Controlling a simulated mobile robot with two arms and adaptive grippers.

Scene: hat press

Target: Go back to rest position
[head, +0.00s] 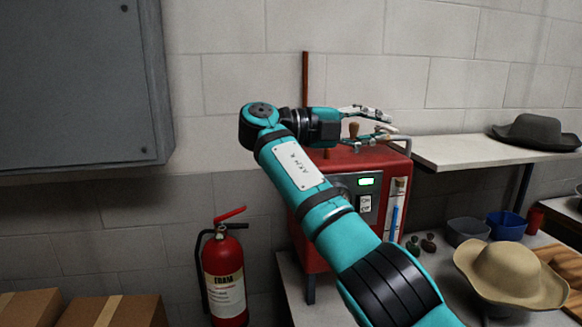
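My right arm reaches in from the bottom right, across the front of the red hat press (365,163). My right gripper (389,125) is over the top of the press with its two fingers spread apart, pointing right. A small wooden knob (353,130) on the press shows close to the base of the fingers. I cannot tell whether the gripper touches it. Nothing shows held in the fingers. The press has a lit green display (366,182) on its front. My arm hides much of its front. My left gripper is not in view.
A tan hat (510,268) lies on the table at right, near a blue bin (506,224) and a grey bin (467,230). A dark hat (535,131) sits on the wall shelf (460,151). A fire extinguisher (224,275) and cardboard boxes (112,311) stand at left.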

